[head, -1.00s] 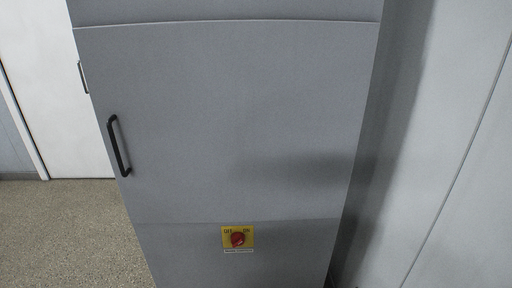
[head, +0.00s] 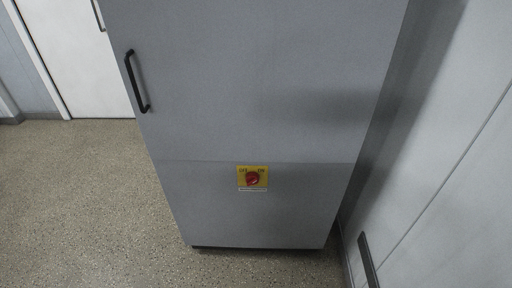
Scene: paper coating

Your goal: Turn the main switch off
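The main switch (head: 253,178) is a red rotary knob on a yellow plate marked OFF on the left and ON on the right. It sits on the lower front panel of a tall grey cabinet (head: 240,120). The knob looks tilted toward the ON side, but it is too small to be sure. A small white label lies under the plate. Neither of my grippers is in view.
A black vertical handle (head: 137,81) is on the cabinet door's left side. Speckled floor (head: 90,200) lies open to the left and in front. A grey wall (head: 440,170) stands close on the right. A white door (head: 75,55) is behind at left.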

